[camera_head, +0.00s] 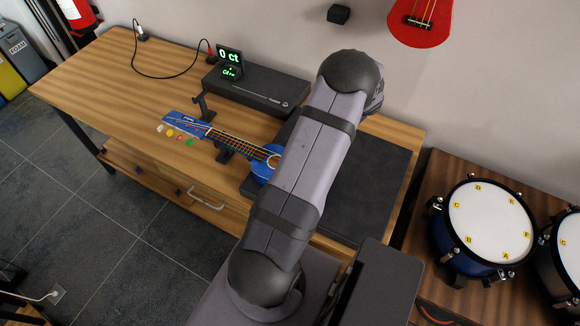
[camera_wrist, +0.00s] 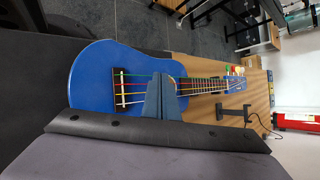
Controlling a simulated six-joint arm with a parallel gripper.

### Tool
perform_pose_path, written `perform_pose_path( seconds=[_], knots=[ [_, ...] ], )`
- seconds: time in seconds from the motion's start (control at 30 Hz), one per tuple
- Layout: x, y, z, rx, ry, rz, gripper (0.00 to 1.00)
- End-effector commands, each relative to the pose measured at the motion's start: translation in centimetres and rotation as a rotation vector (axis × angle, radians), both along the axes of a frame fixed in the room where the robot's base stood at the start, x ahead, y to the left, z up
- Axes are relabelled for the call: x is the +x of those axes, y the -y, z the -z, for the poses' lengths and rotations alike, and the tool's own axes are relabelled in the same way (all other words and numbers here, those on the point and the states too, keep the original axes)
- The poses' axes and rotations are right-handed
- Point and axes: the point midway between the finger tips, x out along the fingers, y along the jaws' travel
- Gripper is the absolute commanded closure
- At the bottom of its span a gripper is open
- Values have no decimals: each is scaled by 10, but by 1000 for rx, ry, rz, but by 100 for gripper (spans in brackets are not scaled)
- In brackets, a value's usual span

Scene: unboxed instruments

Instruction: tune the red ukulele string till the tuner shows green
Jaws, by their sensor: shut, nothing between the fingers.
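The blue ukulele (camera_wrist: 88,82) lies on a dark mat, its neck reaching away to the right in the wrist view; it also shows in the head view (camera_head: 262,170). The red string (camera_wrist: 135,84) is among several coloured strings at the bridge. The red peg (camera_head: 179,137) sits at the headstock (camera_head: 187,125) beside white, yellow and green ones. The tuner display (camera_head: 229,57) shows a green "0 ct" with smaller green text below. My gripper (camera_wrist: 161,77) is shut and empty, in front of the strings near the sound hole; touching cannot be told. My arm hides it in the head view.
A black stand (camera_head: 200,108) is near the headstock. Drums (camera_head: 492,222) stand at the right. The table's left part (camera_head: 100,75) is largely clear, with a cable at the back.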

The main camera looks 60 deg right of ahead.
Motion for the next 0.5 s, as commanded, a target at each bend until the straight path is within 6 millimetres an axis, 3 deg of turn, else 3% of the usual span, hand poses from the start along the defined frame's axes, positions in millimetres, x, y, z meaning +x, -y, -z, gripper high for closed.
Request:
perform_pose_path(
  seconds=[0.5],
  knots=[
    [0,0,-44,0,0,0,100]
  ],
)
